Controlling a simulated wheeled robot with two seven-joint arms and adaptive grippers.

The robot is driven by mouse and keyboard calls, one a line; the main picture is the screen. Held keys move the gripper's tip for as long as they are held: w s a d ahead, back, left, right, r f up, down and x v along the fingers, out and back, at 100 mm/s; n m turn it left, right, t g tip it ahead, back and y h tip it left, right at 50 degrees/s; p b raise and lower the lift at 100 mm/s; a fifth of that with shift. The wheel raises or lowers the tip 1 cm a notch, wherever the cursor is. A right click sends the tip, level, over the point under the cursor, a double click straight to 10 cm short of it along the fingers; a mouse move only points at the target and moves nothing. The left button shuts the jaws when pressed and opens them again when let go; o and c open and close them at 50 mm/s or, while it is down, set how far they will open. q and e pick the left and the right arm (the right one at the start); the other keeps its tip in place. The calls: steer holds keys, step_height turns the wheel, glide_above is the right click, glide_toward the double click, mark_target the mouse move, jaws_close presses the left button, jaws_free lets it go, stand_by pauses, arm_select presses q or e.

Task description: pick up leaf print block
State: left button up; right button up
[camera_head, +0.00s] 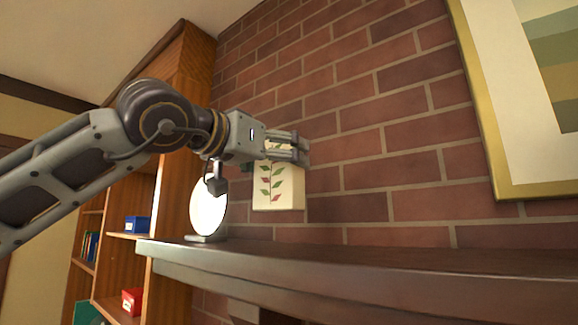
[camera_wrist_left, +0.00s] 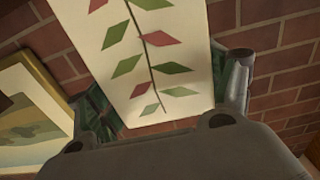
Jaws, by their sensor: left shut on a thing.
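The leaf print block (camera_head: 278,188) is a cream block with red and green leaves on a thin stem. In the head view it hangs below my left gripper (camera_head: 290,150), above the dark mantel shelf and in front of the brick wall. My left gripper is shut on the block near its upper part. In the left wrist view the block (camera_wrist_left: 140,55) fills the middle, with a finger of my left gripper (camera_wrist_left: 165,95) on each side of it. The fingers hide part of the block's top in the head view. My right gripper is not in view.
A dark mantel shelf (camera_head: 380,268) runs below the block, its top mostly bare. A round white disc on a stand (camera_head: 208,210) stands at its left end. A gold-framed picture (camera_head: 500,150) hangs on the right. A wooden bookcase (camera_head: 175,215) with small boxes stands left.

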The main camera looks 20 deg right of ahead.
arm_select(q)
steer(key=b+v, duration=0.2)
steer(key=v, duration=1.2)
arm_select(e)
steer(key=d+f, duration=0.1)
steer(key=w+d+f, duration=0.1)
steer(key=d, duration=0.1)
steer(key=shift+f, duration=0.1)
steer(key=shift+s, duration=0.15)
